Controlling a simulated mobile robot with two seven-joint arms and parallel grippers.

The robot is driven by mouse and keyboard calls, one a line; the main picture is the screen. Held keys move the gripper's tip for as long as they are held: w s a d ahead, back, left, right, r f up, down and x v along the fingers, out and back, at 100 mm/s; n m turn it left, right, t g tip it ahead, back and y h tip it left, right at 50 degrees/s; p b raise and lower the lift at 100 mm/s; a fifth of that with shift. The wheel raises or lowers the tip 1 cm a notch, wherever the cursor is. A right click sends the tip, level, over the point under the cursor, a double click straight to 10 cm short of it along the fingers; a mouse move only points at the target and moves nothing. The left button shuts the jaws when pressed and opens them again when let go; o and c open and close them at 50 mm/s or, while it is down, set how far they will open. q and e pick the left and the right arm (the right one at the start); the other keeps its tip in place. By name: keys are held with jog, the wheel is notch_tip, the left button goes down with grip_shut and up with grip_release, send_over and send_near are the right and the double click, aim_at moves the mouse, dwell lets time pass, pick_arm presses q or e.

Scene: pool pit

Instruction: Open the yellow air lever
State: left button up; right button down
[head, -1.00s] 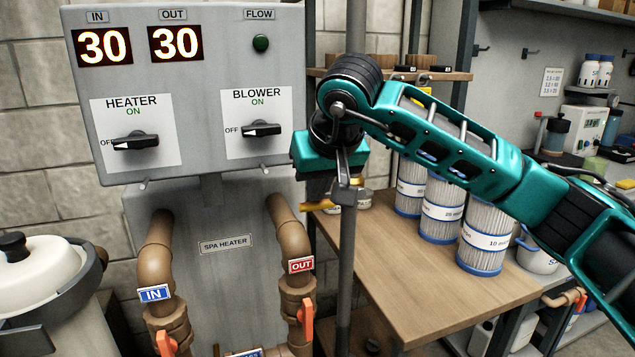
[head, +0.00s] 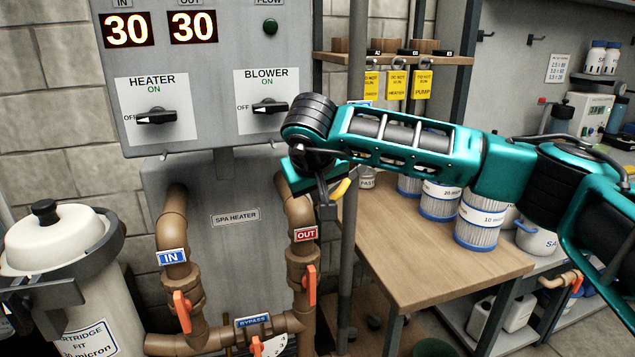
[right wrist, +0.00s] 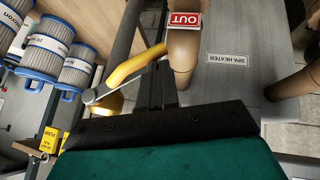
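The yellow air lever (head: 341,188) shows in the head view just right of my right gripper's fingers, in front of the wooden table. In the right wrist view the lever (right wrist: 135,66) is a curved yellow handle. It runs from a yellow round part with a metal pivot up to the fingertips. My right gripper (head: 328,208) points down beside the brown OUT pipe. Its dark fingers (right wrist: 164,62) look close together, beside the lever's end. I cannot tell whether they touch it. The lever's base is hidden by the gripper in the head view. My left gripper is not in view.
The spa heater's brown OUT pipe (head: 298,215) is close left of my gripper. A grey vertical pole (head: 351,250) stands close on the right. The table (head: 430,260) carries filter cartridges (head: 480,220). A white-lidded filter housing (head: 62,240) stands at left.

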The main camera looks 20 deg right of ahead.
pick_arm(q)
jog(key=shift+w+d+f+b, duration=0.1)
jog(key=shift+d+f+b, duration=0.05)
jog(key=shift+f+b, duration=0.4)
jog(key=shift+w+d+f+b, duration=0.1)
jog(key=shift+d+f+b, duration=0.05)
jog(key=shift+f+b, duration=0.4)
pick_arm(e)
jog(key=shift+h, duration=0.6)
jog(key=shift+w+d+f, duration=0.1)
jog(key=shift+d+f, duration=1.35)
jog(key=shift+f, duration=0.3)
jog(key=shift+d+f, duration=1.45)
jog(key=shift+f, duration=0.25)
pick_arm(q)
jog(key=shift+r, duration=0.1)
pick_arm(e)
jog(key=shift+d, duration=0.1)
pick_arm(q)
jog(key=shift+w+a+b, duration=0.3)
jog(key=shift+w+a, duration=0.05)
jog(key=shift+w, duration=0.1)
pick_arm(e)
jog(key=s+a, duration=0.5)
jog(key=a, duration=0.7)
jog(key=shift+s+r, duration=0.15)
jog(key=shift+r, duration=0.2)
